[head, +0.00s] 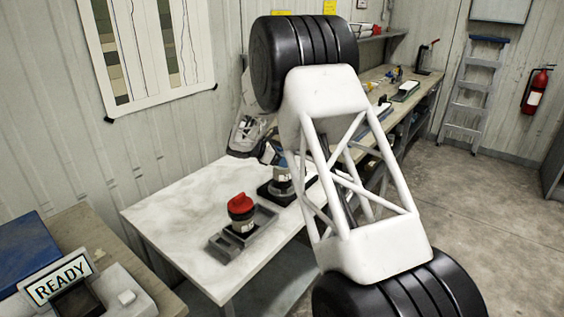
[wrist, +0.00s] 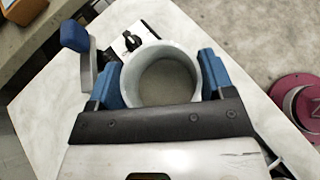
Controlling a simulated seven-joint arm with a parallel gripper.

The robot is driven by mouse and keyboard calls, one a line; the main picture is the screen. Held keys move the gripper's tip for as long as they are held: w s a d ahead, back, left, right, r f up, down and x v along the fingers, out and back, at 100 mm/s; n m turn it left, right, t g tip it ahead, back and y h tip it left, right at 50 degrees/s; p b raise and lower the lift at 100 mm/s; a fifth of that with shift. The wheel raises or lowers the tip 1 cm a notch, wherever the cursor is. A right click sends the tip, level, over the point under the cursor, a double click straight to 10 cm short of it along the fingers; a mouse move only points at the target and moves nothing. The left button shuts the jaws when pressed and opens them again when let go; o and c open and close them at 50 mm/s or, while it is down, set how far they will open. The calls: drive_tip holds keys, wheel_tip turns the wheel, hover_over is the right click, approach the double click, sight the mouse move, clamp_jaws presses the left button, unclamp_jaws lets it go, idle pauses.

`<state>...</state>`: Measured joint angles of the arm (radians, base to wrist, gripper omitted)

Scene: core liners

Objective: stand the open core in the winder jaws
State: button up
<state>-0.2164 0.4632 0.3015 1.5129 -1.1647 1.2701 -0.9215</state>
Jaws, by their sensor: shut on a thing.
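The open core (wrist: 168,80) is a pale grey cylinder with its open mouth facing the wrist camera. My gripper (wrist: 162,82) is shut on it, with a blue fingertip on each side of its wall. In the head view my gripper (head: 272,156) is over the white table, partly hidden behind my arm. A pale banded cylinder (head: 281,181) shows just below it, above a dark base (head: 268,196). I cannot tell whether the cylinder touches that base, and I cannot make out the winder jaws clearly.
A blue-handled lever (wrist: 75,36) is left of the core in the wrist view. A READY sign (head: 60,278) is at lower left. The table's left part is clear.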

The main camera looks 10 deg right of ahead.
drive_tip(key=shift+f, duration=0.8)
drive_tip(key=o, duration=1.6)
drive_tip(key=shift+v, duration=6)
